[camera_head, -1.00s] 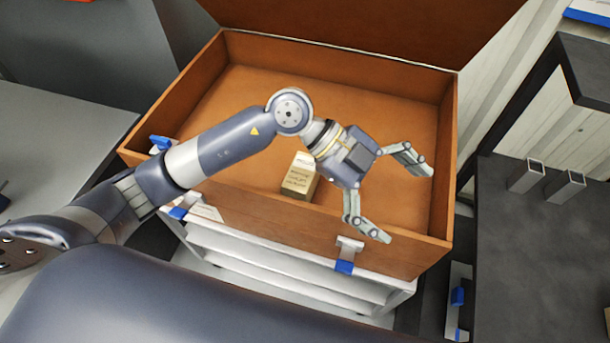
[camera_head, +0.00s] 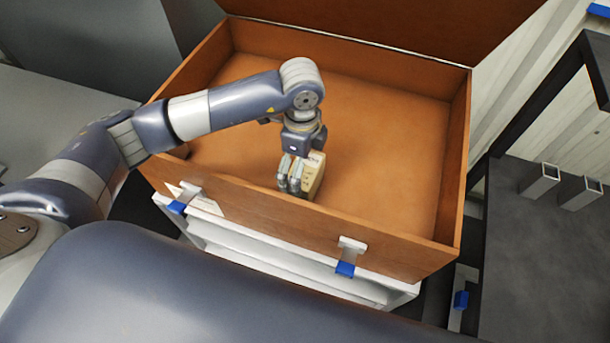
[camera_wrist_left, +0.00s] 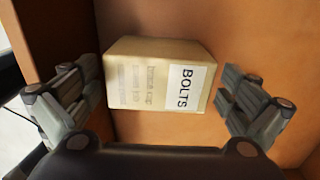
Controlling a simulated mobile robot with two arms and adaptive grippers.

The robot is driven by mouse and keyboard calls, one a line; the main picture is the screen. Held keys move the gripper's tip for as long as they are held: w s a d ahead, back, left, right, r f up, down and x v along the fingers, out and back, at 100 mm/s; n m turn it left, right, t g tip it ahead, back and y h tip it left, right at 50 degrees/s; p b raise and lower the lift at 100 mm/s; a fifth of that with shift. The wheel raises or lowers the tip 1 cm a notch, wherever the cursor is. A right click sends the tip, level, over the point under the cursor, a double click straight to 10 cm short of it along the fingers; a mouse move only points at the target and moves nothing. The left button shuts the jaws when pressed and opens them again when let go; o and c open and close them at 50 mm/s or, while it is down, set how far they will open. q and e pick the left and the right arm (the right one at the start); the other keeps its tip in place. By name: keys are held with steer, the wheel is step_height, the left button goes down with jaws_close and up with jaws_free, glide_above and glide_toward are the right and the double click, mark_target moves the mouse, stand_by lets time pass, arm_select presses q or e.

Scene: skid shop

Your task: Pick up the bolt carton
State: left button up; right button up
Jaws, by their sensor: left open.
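The bolt carton (camera_head: 312,177) is a small tan box standing on the floor of an open brown wooden chest (camera_head: 390,140), near its front wall. In the left wrist view the carton (camera_wrist_left: 150,78) shows a white label reading BOLTS. My left gripper (camera_head: 293,188) points down into the chest at the carton and partly hides it in the head view. In the left wrist view the open fingers (camera_wrist_left: 160,100) stand on either side of the carton, with a gap visible on the right; the left finger is very close to it. My right gripper is not in view.
The chest's front wall (camera_head: 270,222) and raised lid (camera_head: 400,25) border the space. The chest floor right of the carton is bare. A dark table (camera_head: 545,260) with two square metal tubes (camera_head: 540,180) stands at the right. A white shelf unit (camera_head: 250,250) is under the chest.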

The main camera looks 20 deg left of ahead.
arm_select(q)
steer(key=f, duration=0.1)
steer(key=f+p, duration=0.1)
steer(key=f, duration=0.2)
steer(key=shift+s+d+f+p, duration=0.1)
steer(key=shift+d+f+p, duration=0.05)
steer(key=shift+d+p, duration=0.2)
steer(key=shift+f, duration=0.45)
steer(key=c, duration=1.2)
